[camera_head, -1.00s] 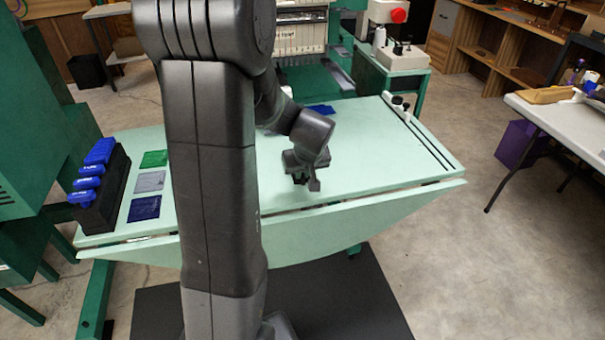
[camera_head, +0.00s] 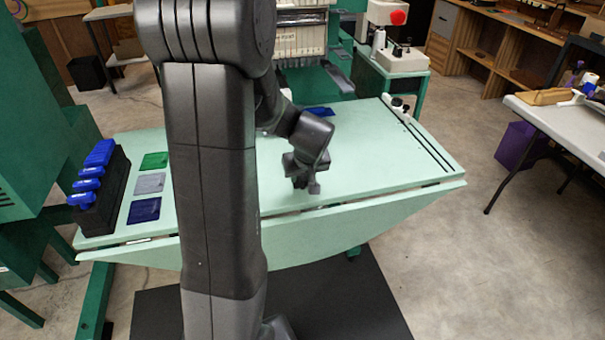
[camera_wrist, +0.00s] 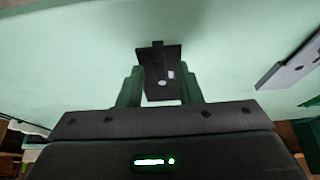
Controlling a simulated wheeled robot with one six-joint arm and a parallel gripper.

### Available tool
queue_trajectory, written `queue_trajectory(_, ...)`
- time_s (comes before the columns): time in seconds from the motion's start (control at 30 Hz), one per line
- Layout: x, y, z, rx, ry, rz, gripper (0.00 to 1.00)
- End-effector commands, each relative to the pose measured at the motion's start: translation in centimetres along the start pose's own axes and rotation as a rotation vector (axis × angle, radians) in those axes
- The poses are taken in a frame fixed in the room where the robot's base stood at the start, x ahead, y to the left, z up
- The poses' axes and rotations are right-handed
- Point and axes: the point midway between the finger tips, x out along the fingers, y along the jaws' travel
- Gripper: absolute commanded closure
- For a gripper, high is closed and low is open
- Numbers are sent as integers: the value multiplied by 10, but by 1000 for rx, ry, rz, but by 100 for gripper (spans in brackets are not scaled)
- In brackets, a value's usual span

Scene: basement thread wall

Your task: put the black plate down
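The black plate (camera_wrist: 157,68) is small and dark, with a pale round mark and a light label on its face. In the wrist view it sits between the two fingers of my gripper (camera_wrist: 161,88), which touch its sides. In the head view my gripper (camera_head: 304,187) is over the front middle of the pale green table (camera_head: 385,155). The plate is hard to make out there against the dark fingers. I cannot tell whether it touches the tabletop.
Green (camera_head: 154,160), grey (camera_head: 149,183) and blue (camera_head: 144,209) flat pieces lie on the table's left, beside a black rack (camera_head: 107,205) with blue items. A white-and-black object (camera_head: 397,104) stands at the back right. The tabletop right of my gripper is clear.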

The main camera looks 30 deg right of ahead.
Motion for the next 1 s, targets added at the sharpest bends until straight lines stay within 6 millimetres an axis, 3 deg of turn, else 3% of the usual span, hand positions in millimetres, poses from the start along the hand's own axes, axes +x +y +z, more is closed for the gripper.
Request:
queue_trajectory(0.53, -101, 0, -1, -1, 4, 2, 68)
queue_trajectory(0.7, -116, 0, 0, 0, 2, 1, 68)
queue_trajectory(1.0, -119, 0, 0, 0, 1, 1, 68)
